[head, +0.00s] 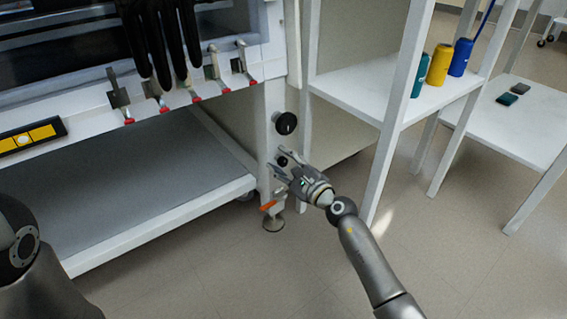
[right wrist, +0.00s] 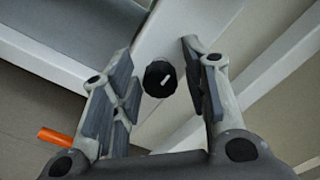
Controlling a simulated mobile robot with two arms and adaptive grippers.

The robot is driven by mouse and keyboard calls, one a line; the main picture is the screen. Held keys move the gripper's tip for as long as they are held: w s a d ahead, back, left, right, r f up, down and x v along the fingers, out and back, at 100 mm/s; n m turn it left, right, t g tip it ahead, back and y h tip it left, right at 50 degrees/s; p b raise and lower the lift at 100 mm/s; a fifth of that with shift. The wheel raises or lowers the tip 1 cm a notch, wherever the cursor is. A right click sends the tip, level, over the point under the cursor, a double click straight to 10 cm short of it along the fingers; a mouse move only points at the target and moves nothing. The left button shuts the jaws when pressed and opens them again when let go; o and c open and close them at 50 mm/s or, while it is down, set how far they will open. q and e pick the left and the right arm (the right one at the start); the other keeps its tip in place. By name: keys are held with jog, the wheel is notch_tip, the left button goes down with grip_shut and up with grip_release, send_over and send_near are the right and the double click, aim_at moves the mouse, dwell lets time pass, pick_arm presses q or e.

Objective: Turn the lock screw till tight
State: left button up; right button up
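A small black knob (head: 283,161) sits on the white leg of the glovebox stand, below a larger round black knob (head: 286,123) with a white mark. My right gripper (head: 279,164) is at the lower knob, its fingers pointing at the leg. In the right wrist view, a black knob (right wrist: 160,79) with a white line shows between the spread fingertips (right wrist: 160,62). The gripper is open, with visible space between both fingers and the knob. Which knob is the lock screw I cannot tell for certain. My left gripper is out of view; only part of that arm shows.
An orange lever (head: 268,205) sticks out low on the leg, also in the right wrist view (right wrist: 55,138). A grey lower shelf (head: 150,185) lies left. A white shelf unit (head: 345,92) with bottles stands right. Black gloves (head: 160,40) hang above.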

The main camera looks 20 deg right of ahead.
grip_shut()
